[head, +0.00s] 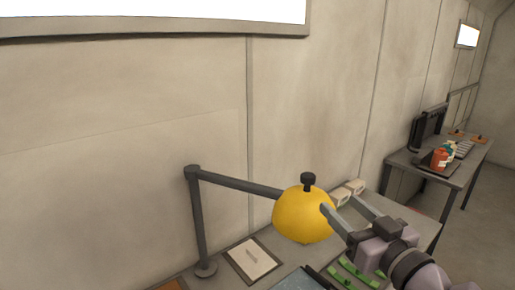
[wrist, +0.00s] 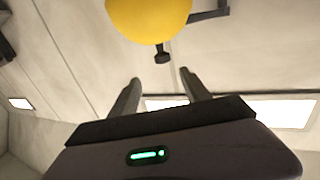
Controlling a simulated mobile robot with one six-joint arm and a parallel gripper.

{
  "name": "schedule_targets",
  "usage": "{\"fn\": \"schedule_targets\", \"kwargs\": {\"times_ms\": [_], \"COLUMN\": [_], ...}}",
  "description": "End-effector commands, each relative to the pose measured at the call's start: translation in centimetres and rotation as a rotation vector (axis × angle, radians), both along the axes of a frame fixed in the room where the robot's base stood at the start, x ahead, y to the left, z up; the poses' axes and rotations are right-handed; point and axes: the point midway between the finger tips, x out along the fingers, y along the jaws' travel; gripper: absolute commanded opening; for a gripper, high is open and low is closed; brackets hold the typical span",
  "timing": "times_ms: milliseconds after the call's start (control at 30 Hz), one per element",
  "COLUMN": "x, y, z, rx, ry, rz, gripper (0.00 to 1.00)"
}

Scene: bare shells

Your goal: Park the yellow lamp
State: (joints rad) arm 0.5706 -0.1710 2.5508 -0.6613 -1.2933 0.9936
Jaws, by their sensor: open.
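The yellow lamp (head: 300,216) has a dome-shaped shade with a dark knob (head: 308,181) on top. A dark jointed arm (head: 240,184) carries the shade from an upright post (head: 198,225) on the left. My gripper (head: 340,207) is open at the right of the shade; one finger overlaps its edge in the head view, and I cannot tell whether they touch. In the wrist view the shade (wrist: 150,18) and its knob (wrist: 162,57) show beyond the fingertips of my gripper (wrist: 160,88), with nothing between the fingers. The shade's lower wrist-view counterpart is cut off by the frame.
Below the lamp, a desk holds a framed white sheet (head: 254,259), green strips (head: 356,272) and pale blocks (head: 347,192). The wall (head: 120,130) stands close behind. Another table (head: 456,178) at the right holds a dark monitor (head: 428,128) and an orange container (head: 439,159).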

Motion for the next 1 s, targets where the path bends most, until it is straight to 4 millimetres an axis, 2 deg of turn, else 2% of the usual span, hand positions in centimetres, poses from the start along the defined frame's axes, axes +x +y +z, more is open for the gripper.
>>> {"fn": "schedule_targets", "kwargs": {"times_ms": [67, 167, 333, 500, 700, 833, 1000], "x": [0.2, 1.5, 6.0, 10.4, 14.4, 15.8, 16.4], "y": [0.5, 1.1, 2.7, 4.0, 5.3, 5.7, 5.9], "z": [0.3, 0.8, 0.0, 0.0, 0.0, 0.0, 0.0], "rx": [0.004, 0.009, 0.002, 0.002, 0.000, 0.001, 0.000], "ry": [-0.005, -0.004, -0.007, -0.008, -0.009, -0.008, -0.010], "rz": [0.026, 0.033, 0.032, 0.029, 0.026, 0.025, 0.025], "gripper": [0.55, 0.55, 0.55, 0.55, 0.55, 0.55, 0.55]}}
